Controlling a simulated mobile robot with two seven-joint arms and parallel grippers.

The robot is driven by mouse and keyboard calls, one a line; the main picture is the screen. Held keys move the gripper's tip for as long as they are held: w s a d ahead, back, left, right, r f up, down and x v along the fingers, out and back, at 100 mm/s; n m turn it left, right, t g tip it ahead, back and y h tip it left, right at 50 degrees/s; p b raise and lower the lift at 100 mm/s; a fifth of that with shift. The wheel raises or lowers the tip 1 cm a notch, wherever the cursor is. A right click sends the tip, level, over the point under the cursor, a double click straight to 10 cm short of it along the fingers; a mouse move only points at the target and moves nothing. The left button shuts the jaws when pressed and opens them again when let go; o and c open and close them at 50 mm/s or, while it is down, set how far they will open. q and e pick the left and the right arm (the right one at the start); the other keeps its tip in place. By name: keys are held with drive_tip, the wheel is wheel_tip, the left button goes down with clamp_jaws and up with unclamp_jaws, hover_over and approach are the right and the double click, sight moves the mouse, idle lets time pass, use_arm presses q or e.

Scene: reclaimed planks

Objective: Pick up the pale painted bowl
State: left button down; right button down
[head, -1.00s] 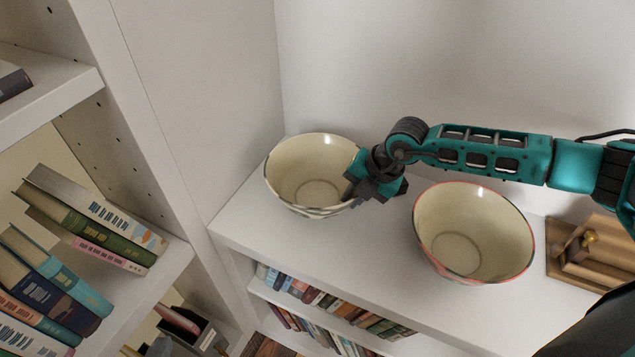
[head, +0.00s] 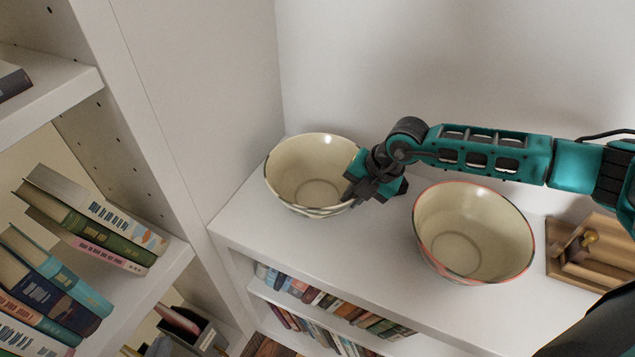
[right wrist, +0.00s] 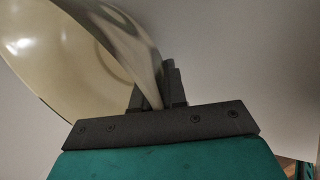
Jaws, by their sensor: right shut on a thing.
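A pale cream bowl (head: 305,178) with a dark, patterned rim stands upright on the left part of the white shelf top in the head view. My right gripper (head: 356,188), on the teal arm coming in from the right, is at the bowl's right rim. In the right wrist view, the gripper (right wrist: 160,95) is shut on the wall of this bowl (right wrist: 70,60), which fills the upper left. A second cream bowl (head: 475,232) with a red rim stands to the right, apart from the gripper. I cannot make out my left gripper.
A wooden piece with a brass knob (head: 588,255) lies at the right end of the shelf top (head: 375,285). A white upright panel (head: 190,110) stands close left of the bowl. Books (head: 95,225) lie on the left shelf, and more stand below.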

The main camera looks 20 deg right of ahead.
drive_tip(key=shift+w+r, duration=0.1)
drive_tip(key=shift+r, duration=0.15)
